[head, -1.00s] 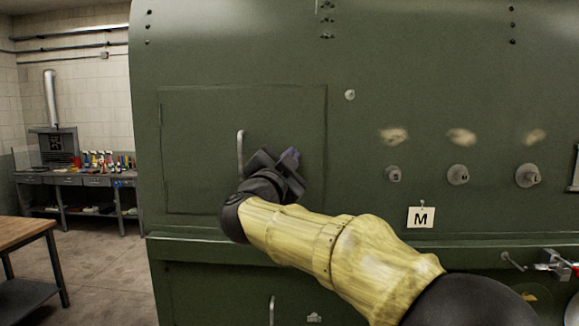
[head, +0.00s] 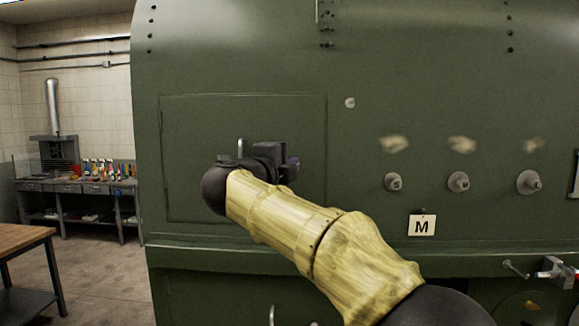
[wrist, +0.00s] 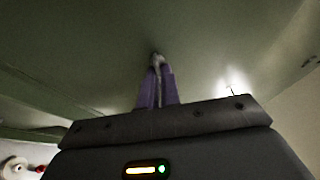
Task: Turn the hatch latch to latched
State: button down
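The hatch (head: 205,125) is a thin-outlined square panel in the green fuselage side, and it lies flush in the head view. A pale bar handle (head: 241,147) stands on it, partly covered by my wrist. My gripper (head: 292,162) is at the hatch's right part, close to the panel. In the wrist view its purple fingers (wrist: 158,85) are close together on both sides of a slim grey metal lever, the hatch latch (wrist: 156,60), and appear shut on it. In the head view the latch is hidden behind my gripper.
Round studs (head: 458,182) with letters and an M card (head: 422,225) are right of the hatch. A ledge (head: 190,245) runs below it. A wooden table (head: 25,235) and a tool bench (head: 75,185) stand at left, with open floor between.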

jog(key=shift+f, duration=0.1)
dwell(0.4)
jog(key=c, duration=1.6)
grip_release()
jog(key=b+v, duration=0.5)
jog(key=v, duration=1.2)
jog(key=shift+s+a, duration=0.1)
jog(key=shift+s, duration=0.1)
